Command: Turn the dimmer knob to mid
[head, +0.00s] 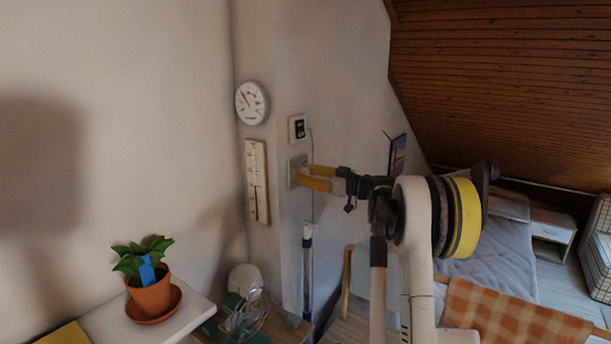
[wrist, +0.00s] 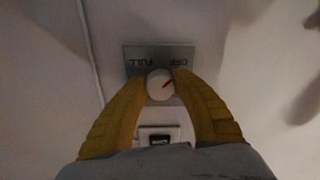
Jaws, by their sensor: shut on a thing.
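The dimmer's grey plate (head: 293,172) is on the wall near the corner, left of my gripper (head: 304,175). In the wrist view the plate (wrist: 136,56) appears upside down, with FULL at left and OFF at right. The round white knob (wrist: 157,88) sits between my two yellow fingertips, which are shut on its sides. A red mark on the knob points up and to the right in that view, toward the OFF label. In the head view the knob is hidden by the fingers.
A small white wall unit (head: 298,128) is just above the plate. A round dial (head: 252,103) and a thermometer board (head: 256,181) hang to the left. A potted plant (head: 150,290) stands at lower left. A picture (head: 398,155) hangs behind my wrist.

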